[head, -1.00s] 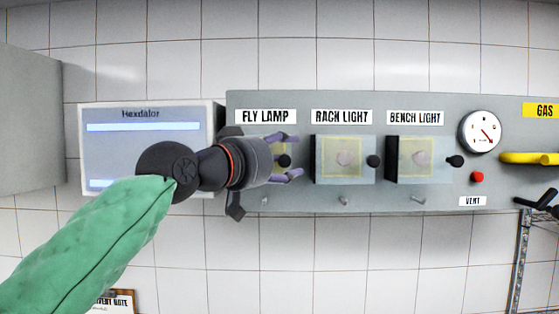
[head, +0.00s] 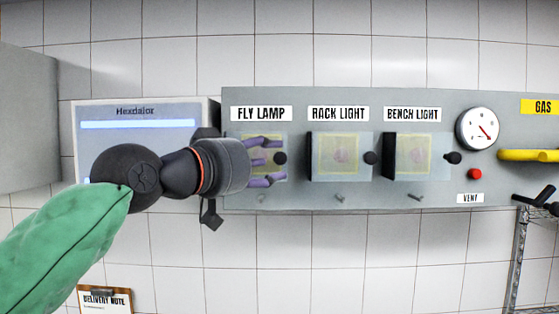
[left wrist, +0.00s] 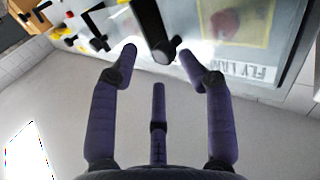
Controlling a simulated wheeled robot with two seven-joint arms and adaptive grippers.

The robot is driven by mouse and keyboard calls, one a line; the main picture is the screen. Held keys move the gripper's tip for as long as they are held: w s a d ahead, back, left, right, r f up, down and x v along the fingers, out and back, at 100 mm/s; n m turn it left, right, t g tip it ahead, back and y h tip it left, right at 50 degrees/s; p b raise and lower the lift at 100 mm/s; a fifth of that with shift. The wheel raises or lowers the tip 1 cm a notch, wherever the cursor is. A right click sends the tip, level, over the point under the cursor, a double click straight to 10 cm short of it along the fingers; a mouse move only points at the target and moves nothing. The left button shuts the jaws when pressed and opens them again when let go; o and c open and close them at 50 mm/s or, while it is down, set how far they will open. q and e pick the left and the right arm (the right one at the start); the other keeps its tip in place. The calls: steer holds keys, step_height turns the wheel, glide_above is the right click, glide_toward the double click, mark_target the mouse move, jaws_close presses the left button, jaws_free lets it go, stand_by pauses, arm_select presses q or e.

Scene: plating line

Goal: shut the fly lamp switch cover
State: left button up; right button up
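The fly lamp switch cover (head: 246,142) is a clear panel over a yellow frame, below the FLY LAMP label (head: 261,113). Its black knob (head: 280,158) is at its right edge. My left gripper (head: 275,161) is in front of the cover, its purple fingers spread and empty. In the left wrist view the knob (left wrist: 166,47) is just beyond and between the fingertips (left wrist: 158,60); contact cannot be made out. The yellow frame and a red switch show through the cover there. The gripper hides part of the cover, and whether it is fully shut cannot be told. My right gripper is not in view.
The rack light cover (head: 320,145) and bench light cover (head: 402,145) stand to the right, each with a black knob. Further right are a gauge (head: 477,128), a red button (head: 474,173) and a yellow gas handle (head: 528,155). A Hexdalor box (head: 130,112) is behind my left arm.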

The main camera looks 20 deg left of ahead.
arm_select(q)
steer(key=v, duration=0.7)
steer(key=shift+s+a, duration=0.25)
steer(key=shift+a, duration=0.1)
steer(key=shift+r, duration=0.15)
